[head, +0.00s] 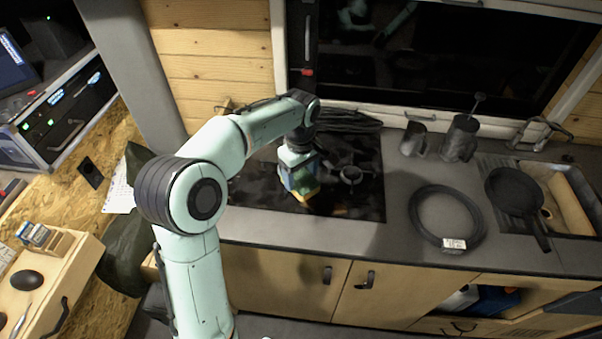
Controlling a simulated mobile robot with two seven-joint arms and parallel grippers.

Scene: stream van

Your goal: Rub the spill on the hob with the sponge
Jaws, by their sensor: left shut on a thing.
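My left gripper (299,179) reaches in from the left and points down over the black hob (362,200). It is shut on the sponge (309,192), whose yellow edge shows below the fingers. The sponge is low over the front-left part of the hob; I cannot tell whether it touches the glass. I cannot clearly make out the spill on the dark, reflective surface. My gripper and arm hide part of the hob's left side. My right gripper is not in view.
A burner stand (351,174) is right of the sponge. A coiled black cable (446,217), a metal mug (413,139), a moka pot (460,138) and a frying pan (514,190) by the sink stand farther right. A dark window (440,55) is behind.

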